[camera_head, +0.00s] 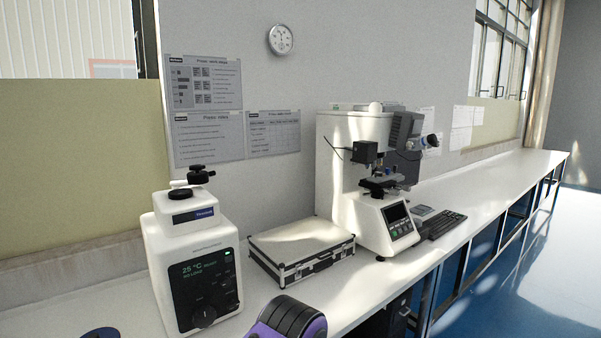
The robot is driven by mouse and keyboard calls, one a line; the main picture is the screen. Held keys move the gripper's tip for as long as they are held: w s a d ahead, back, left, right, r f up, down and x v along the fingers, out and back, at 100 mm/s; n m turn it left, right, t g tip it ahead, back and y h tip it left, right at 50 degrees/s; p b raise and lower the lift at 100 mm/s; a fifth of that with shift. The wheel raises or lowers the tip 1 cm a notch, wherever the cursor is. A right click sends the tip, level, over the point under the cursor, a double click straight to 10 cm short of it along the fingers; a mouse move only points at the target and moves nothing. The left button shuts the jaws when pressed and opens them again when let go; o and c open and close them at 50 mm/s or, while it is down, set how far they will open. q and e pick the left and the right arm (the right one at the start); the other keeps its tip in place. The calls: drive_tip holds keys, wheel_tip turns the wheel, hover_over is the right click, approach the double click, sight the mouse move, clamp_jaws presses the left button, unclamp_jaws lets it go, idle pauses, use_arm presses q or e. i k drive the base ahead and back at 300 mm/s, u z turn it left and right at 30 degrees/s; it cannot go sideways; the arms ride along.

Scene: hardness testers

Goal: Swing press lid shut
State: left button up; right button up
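The press (190,255) is a white unit at the left of the bench, with a dark front panel, a lit display and a black dial. Its top is a narrower white block with a blue label. A flat black round cap (181,193) sits on this block. Behind it, a short swing arm with black knobs (200,175) stands above the top. I cannot tell from here how far the lid is open. Neither gripper's fingers show. A black and purple part of my own arm (290,318) shows at the bottom edge, apart from the press.
A silver-edged case (300,247) lies closed just right of the press. A white hardness tester (362,175) stands further right, with a keyboard (442,224) beside it. The white bench (500,185) is clear towards the far right. Posters hang on the wall behind.

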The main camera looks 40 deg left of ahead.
sight(193, 178)
drive_tip(key=z, duration=0.35)
drive_tip(key=i, duration=2.15)
drive_tip(key=u, duration=2.2)
drive_tip(key=k, duration=0.55)
drive_tip(key=u, duration=1.5)
drive_tip(key=i, duration=0.2)
